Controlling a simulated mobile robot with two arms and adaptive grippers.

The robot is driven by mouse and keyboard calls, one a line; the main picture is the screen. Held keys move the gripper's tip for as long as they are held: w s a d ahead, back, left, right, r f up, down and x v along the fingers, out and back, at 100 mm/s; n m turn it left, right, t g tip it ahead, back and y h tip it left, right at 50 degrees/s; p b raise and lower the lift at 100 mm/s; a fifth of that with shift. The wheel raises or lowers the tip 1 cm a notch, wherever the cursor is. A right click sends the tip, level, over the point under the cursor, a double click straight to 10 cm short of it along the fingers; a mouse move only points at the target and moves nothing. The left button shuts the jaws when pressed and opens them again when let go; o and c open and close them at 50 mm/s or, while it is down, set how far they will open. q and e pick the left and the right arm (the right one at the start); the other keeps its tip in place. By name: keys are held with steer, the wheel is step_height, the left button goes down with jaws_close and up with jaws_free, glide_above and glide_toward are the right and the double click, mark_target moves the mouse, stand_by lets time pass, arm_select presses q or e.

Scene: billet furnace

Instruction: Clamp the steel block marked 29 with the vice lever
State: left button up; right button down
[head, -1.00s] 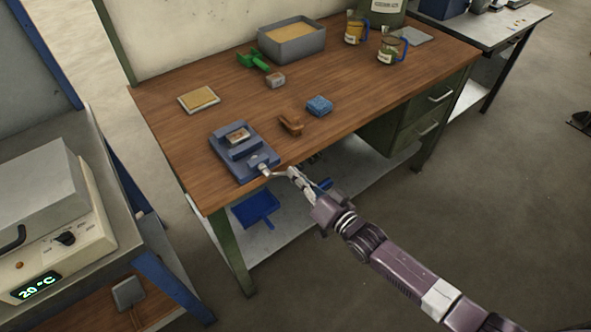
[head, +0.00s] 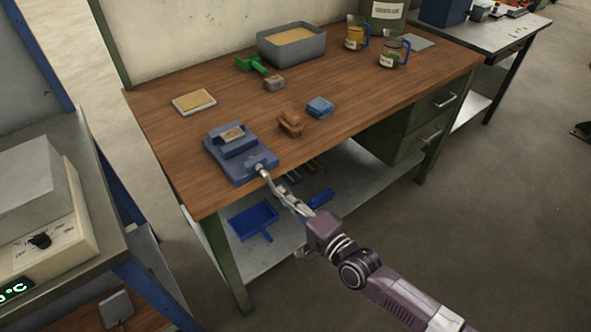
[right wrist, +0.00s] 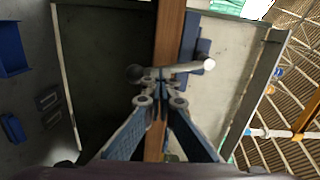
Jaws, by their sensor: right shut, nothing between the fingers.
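A blue vice (head: 243,168) sits at the front left of the wooden bench. A small steel block (head: 232,133) lies between its jaws; its marking is too small to read. My right gripper (head: 270,181) is at the front end of the vice, by its screw. In the right wrist view the vice lever (right wrist: 190,68) is a pale bar with a dark knob at one end, lying crosswise at the tips of my right gripper (right wrist: 160,78). The fingers are shut with nothing between them; whether they touch the lever I cannot tell. My left gripper is out of view.
On the bench (head: 165,135) stand a sand tray (head: 292,52), another grey block (head: 274,84), a brown brush-like thing (head: 290,123), a blue block (head: 320,107) and jugs (head: 391,52). A blue dustpan (head: 253,220) lies on the shelf below.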

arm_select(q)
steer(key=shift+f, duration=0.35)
arm_select(e)
steer(key=shift+s+a+f+m, duration=0.1)
steer(key=shift+s+a+m, duration=0.1)
steer(key=shift+a+m, duration=0.15)
arm_select(q)
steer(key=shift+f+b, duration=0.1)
steer(key=shift+b, duration=0.2)
arm_select(e)
steer(key=shift+m, duration=0.25)
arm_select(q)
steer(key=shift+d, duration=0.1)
arm_select(e)
steer(key=shift+w+r, duration=0.1)
steer(key=shift+r, duration=0.2)
stand_by(0.6)
